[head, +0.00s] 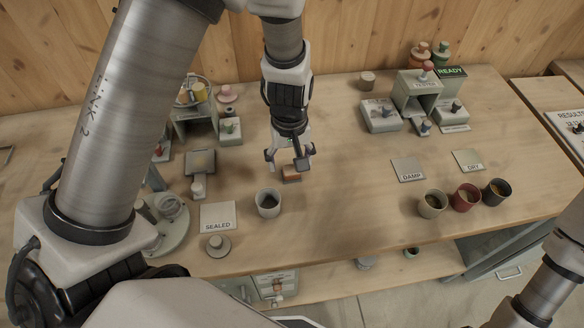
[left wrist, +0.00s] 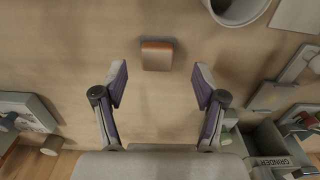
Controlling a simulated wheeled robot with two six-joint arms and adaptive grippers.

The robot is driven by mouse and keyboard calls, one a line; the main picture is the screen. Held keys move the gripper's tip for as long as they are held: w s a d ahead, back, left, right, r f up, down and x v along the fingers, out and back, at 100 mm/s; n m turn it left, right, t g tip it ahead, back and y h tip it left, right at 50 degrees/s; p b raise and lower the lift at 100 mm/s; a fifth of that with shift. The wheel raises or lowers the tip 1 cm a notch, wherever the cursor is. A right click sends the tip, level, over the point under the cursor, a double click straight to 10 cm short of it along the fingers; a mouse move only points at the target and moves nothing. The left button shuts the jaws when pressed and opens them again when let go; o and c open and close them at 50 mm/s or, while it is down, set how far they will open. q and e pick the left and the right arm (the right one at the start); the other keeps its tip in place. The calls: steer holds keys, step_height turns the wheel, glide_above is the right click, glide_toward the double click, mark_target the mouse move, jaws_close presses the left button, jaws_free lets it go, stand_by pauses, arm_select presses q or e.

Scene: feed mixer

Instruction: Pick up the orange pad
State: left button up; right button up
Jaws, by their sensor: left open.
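The orange pad (head: 291,176) is a small block with a brownish-grey top, lying on the wooden bench. It also shows in the left wrist view (left wrist: 157,56), at upper centre, beyond the fingertips and roughly midway between them sideways. My left gripper (head: 289,160) is open and empty above the bench, with its fingers spread near the pad. In the left wrist view both fingers of my left gripper (left wrist: 161,82) stand wide apart with bare wood between them. In the head view the gripper partly hides the pad. My right gripper is not in view.
A pale cup (head: 268,203) stands close by, in front and left of the pad. A SEALED card (head: 217,216) lies farther left. Several cups, including a red one (head: 466,196), stand at right beside the DAMP card (head: 408,169). The bench between pad and DAMP card is clear.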

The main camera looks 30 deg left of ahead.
mark_target(291, 170)
arm_select(q)
steer(key=f, duration=0.3)
steer(key=shift+w+f, duration=0.25)
steer(key=shift+w, duration=0.05)
steer(key=shift+w+f, duration=0.25)
steer(key=shift+f, duration=0.05)
steer(key=shift+s+r, duration=0.15)
steer(key=shift+s, duration=0.05)
steer(key=shift+c, duration=0.4)
steer(key=shift+s+r, duration=0.1)
steer(key=c, duration=1.1)
steer(key=shift+o, duration=0.2)
step_height(291, 170, up, 10)
steer(key=shift+o, duration=0.4)
